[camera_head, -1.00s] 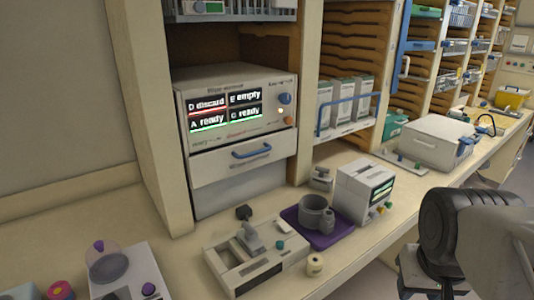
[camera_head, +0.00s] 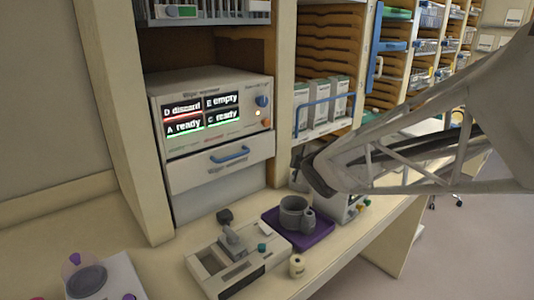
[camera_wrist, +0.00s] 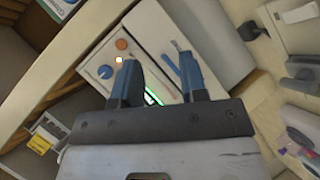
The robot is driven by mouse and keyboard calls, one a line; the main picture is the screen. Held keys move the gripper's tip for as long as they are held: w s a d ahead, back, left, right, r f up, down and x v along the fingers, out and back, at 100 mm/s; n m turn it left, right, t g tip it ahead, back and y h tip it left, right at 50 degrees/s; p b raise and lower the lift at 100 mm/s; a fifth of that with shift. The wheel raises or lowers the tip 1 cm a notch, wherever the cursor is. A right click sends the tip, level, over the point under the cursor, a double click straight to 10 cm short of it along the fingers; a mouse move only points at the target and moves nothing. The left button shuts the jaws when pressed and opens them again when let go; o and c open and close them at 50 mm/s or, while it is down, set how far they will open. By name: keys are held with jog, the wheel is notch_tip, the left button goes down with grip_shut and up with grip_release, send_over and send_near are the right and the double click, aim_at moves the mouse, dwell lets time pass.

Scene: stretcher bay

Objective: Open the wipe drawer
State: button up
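The wipe warmer (camera_head: 205,112) is a pale box in the shelf bay, with a lit display reading D discard, E empty, A ready, C ready. Its drawer (camera_head: 190,176) is below the display and looks shut, with a blue bar handle (camera_head: 230,154). My gripper (camera_head: 306,168) is right of the drawer, apart from it, in the head view. In the wrist view my gripper (camera_wrist: 158,78) has its two dark blue fingers spread, with nothing between them. Beyond them are the warmer's front (camera_wrist: 150,35) and part of the handle (camera_wrist: 181,46), partly hidden by the right finger.
On the counter below stand a grey device (camera_head: 235,262), a purple tray (camera_head: 302,240) with a grey mug (camera_head: 294,213), and a small cream roll (camera_head: 296,266). A blue-railed shelf of boxes (camera_head: 325,98) is right of the warmer. My arm hides part of the counter at right.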

aim_at(235, 157)
jog(key=w+a+f+n+y, duration=0.1)
jog(key=w+a+n+y, duration=0.1)
jog(key=a+n, duration=0.3)
jog(key=w+a+f+n+y, duration=0.1)
jog(key=w+a+n+y, duration=0.2)
jog(key=a, duration=0.7)
jog(key=shift+a+n+g+y, duration=0.15)
jog(key=shift+n+g+y, duration=0.25)
jog(key=shift+n+y, duration=0.65)
jog(key=shift+w, duration=0.1)
jog(key=shift+x, duration=3.8)
jog(key=shift+r, duration=0.1)
jog(key=shift+c, duration=0.4)
grip_shut()
